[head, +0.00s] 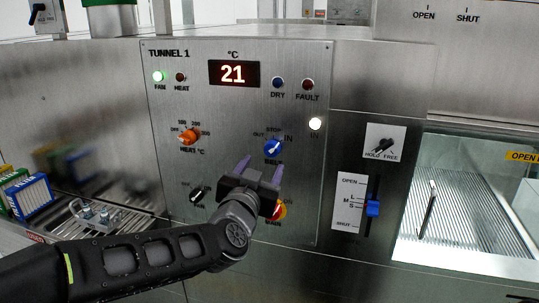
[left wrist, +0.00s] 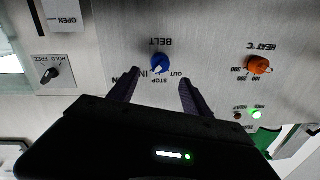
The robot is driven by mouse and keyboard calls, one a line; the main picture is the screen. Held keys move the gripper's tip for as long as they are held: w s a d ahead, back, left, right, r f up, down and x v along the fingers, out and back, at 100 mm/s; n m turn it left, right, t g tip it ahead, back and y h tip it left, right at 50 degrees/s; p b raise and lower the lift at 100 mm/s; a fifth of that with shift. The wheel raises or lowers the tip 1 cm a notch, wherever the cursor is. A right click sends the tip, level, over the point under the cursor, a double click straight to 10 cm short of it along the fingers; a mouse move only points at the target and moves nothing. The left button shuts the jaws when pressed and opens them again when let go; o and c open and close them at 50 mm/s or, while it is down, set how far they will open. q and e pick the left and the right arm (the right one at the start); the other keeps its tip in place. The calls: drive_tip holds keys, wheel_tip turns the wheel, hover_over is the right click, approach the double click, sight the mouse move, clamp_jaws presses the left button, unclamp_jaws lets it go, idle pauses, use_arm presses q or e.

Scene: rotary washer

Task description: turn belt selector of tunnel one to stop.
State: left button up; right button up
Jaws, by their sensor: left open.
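The blue belt selector (head: 273,147) sits on the Tunnel 1 panel (head: 235,120), with OUT at its left, STOP above and IN at its right. In the left wrist view the belt selector (left wrist: 160,62) appears upside down; its pale pointer mark seems turned toward the IN side of STOP. My left gripper (head: 260,168) is open and empty, just below the selector in the head view. In the left wrist view the fingers of the left gripper (left wrist: 158,78) stand apart, either side of the knob's line. I cannot tell any contact. My right gripper is not in view.
The orange heat knob (head: 188,136) is left of the selector. A black knob (head: 199,194) and a partly hidden red-yellow main switch (head: 280,210) are lower. A lit white IN lamp (head: 315,123) is to the right. A blue slider (head: 373,208) and hold/free switch (head: 384,147) are farther right.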

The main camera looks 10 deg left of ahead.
sight(270, 153)
use_arm(q)
drive_tip(key=w+p, duration=0.1)
drive_tip(key=w, duration=0.6)
drive_tip(key=shift+w+a, duration=0.1)
drive_tip(key=shift+w, duration=0.15)
drive_tip(key=shift+c, duration=0.4)
clamp_jaws()
